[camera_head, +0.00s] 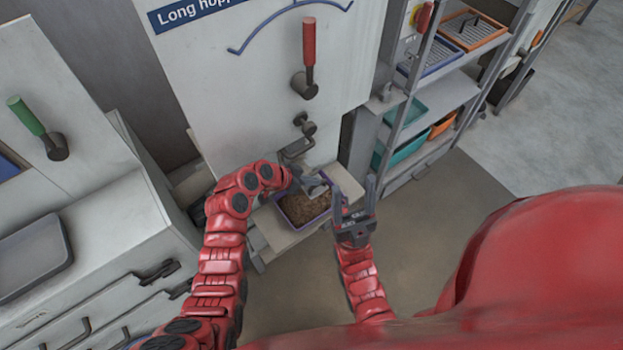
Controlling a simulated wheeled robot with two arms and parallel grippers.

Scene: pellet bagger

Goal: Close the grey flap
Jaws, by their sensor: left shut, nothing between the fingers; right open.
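A small grey flap (297,148) sits at the spout low on the front of the white hopper panel, under a dark round knob (304,125). At this size I cannot tell how far it stands open. My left gripper (314,187) is shut and empty, just below the flap and over a purple tray of brown pellets (304,208). I cannot tell whether it touches the spout, and my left arm hides part of that area. My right gripper (354,190) is open and empty, to the right of the tray, its fingers pointing up toward the panel.
A red-handled lever (309,45) is on the panel (230,100) below a blue arc. A green-handled lever (27,117) is on the unit at left. A shelf rack (452,92) with trays and bins stands at right. The floor (455,215) right of my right gripper is clear.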

